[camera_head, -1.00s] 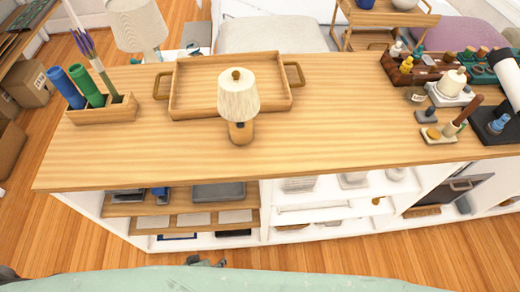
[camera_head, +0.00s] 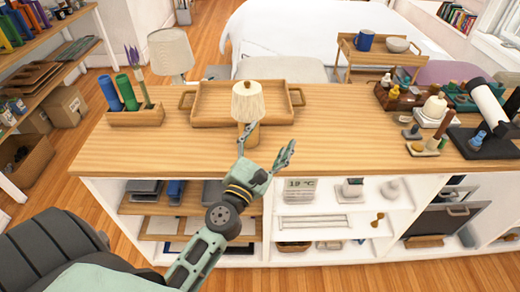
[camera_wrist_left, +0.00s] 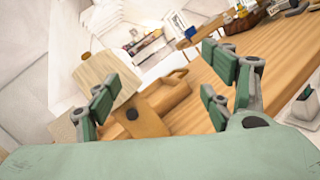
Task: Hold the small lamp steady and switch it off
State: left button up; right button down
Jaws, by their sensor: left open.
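The small lamp (camera_head: 248,103) stands upright on the wooden counter, in front of a wooden tray. It has a cream pleated shade and a wooden base (camera_head: 252,136). I cannot tell whether it is lit. My left gripper (camera_head: 266,143) is open and empty at the counter's front edge, just before the lamp; one finger overlaps the base in the picture. In the left wrist view the lamp's shade (camera_wrist_left: 98,74) and its base (camera_wrist_left: 148,122), with a dark round spot, show beyond the spread fingers of the left gripper (camera_wrist_left: 160,88). Contact cannot be told. My right gripper is out of view.
The wooden tray (camera_head: 214,124) lies behind the lamp. A larger lamp (camera_head: 170,52) stands behind the counter at left. A wooden holder (camera_head: 134,118) with coloured tubes is at the counter's left. Several small items crowd its right end. The counter between is clear.

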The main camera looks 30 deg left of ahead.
aim_at(249, 140)
pick_arm(q)
jog(key=a+f+n+y, duration=0.1)
jog(key=a+n, duration=0.1)
jog(key=a+f+n+g+y, duration=0.1)
jog(key=a+n+y, duration=0.1)
jog(key=w+a+f+n+g+y, duration=0.1)
jog(key=a+f+n, duration=0.1)
jog(key=n, duration=0.1)
jog(key=shift+w+a, duration=0.1)
jog(key=shift+a, duration=0.3)
jog(key=shift+a+f+n+g+y, duration=0.7)
jog(key=shift+a+n, duration=0.25)
jog(key=shift+n, duration=0.25)
jog(key=shift+w+r, duration=0.1)
jog(key=shift+w, duration=0.2)
jog(key=x, duration=0.5)
jog(key=shift+w+p, duration=0.1)
jog(key=shift+p, duration=0.25)
jog(key=shift+x, duration=0.8)
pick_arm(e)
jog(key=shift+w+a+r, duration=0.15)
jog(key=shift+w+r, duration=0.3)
